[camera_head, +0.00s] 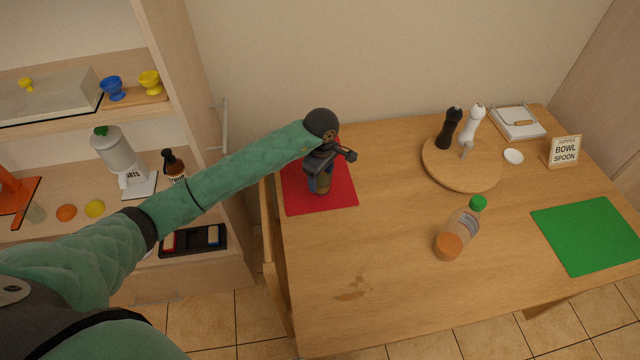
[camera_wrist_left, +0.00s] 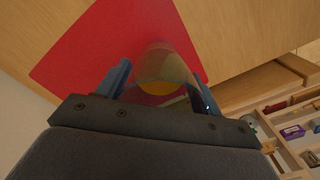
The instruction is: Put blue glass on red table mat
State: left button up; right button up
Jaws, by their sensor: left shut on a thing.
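The red table mat (camera_head: 335,200) lies flat at the table's back left corner; it also shows in the left wrist view (camera_wrist_left: 75,62). My left gripper (camera_head: 320,178) is over this mat, pointing down. In the left wrist view its blue fingers (camera_wrist_left: 160,88) are shut on a see-through glass (camera_wrist_left: 162,62). The glass looks clear with an amber tint there; its blue colour does not show clearly. In the head view the glass (camera_head: 323,187) is mostly hidden by the gripper. I cannot tell whether its base touches the mat. My right gripper is not in view.
A round wooden board (camera_head: 455,172) holds black and white mills. A green mat (camera_head: 587,236) lies at right. A shelf (camera_head: 175,75) stands left.

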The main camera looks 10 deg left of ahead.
aim_at(320, 185)
pick_arm(q)
jog(key=shift+a+f, duration=0.15)
jog(key=shift+f, duration=0.15)
notch_tip(320, 185, down, 4)
jog(key=shift+r+b, duration=0.2)
jog(key=shift+b, duration=0.2)
jog(key=shift+f, duration=0.1)
jog(key=o, duration=1.1)
jog(key=shift+c, duration=0.2)
jog(key=shift+o, duration=0.7)
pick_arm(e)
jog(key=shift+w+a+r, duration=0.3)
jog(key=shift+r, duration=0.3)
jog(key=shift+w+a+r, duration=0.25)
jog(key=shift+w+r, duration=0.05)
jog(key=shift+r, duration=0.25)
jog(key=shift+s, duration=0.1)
